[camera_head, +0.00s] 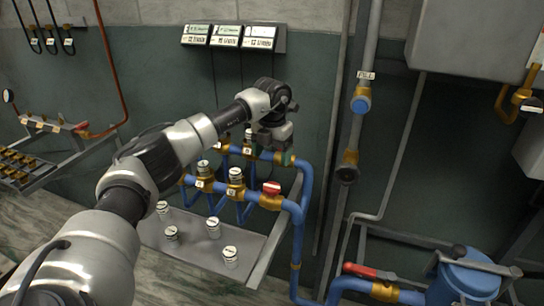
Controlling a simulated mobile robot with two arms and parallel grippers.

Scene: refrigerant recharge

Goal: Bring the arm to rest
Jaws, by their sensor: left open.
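My left arm reaches in from the lower left and bends down at the wrist. My left gripper (274,143) is open and sits above the blue pipe manifold (305,181), close to a green-marked fitting at its back right. The fingertips are small and partly dark, so I cannot tell whether they touch the fitting. No object shows between the fingers. My right arm and right gripper are not in view.
Brass valves with white tops (236,183) and a red-handled valve (271,193) stand below the gripper. A grey tray (188,252) holds several white caps (230,256). A display panel (229,36) hangs on the wall. Vertical pipes (361,98) stand to the right.

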